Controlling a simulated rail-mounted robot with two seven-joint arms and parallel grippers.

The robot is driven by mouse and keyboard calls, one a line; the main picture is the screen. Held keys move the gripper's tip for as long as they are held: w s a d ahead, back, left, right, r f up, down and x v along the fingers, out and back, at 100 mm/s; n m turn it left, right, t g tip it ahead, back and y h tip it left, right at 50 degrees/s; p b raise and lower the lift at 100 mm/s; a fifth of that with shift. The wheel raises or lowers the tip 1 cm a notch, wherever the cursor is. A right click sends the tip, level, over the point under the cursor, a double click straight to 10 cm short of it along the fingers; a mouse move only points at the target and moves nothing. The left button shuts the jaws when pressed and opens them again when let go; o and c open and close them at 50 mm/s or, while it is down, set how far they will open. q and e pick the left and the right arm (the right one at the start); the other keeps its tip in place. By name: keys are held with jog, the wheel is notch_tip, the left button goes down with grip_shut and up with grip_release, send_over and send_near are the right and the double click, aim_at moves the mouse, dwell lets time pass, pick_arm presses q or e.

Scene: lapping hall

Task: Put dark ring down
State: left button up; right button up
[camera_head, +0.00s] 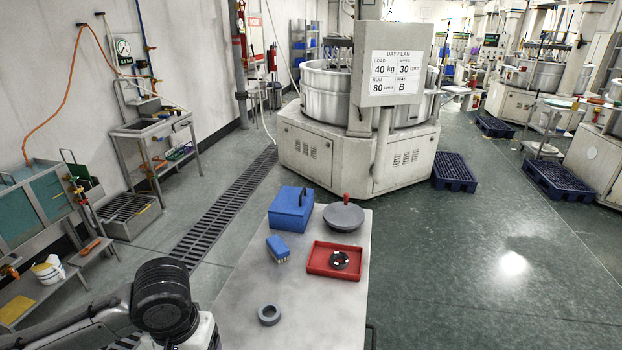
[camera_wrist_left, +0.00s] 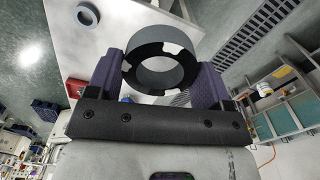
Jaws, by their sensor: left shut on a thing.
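My left gripper (camera_wrist_left: 160,72) is shut on a dark ring (camera_wrist_left: 150,50), one finger on each side of it. The ring has a grey wall and a black face with a few white patches, and its open middle faces the left wrist camera. My right gripper is in neither view.
On the metal table (camera_head: 225,300) lie a loose grey ring (camera_head: 260,314), a red tray (camera_head: 316,262) holding a black disc with white spots (camera_head: 340,260), a blue brush (camera_head: 278,249), a blue box (camera_head: 290,212) and a grey disc with red knob (camera_head: 343,218). The table's front right is bare.

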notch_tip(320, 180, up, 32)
jog(key=p, duration=3)
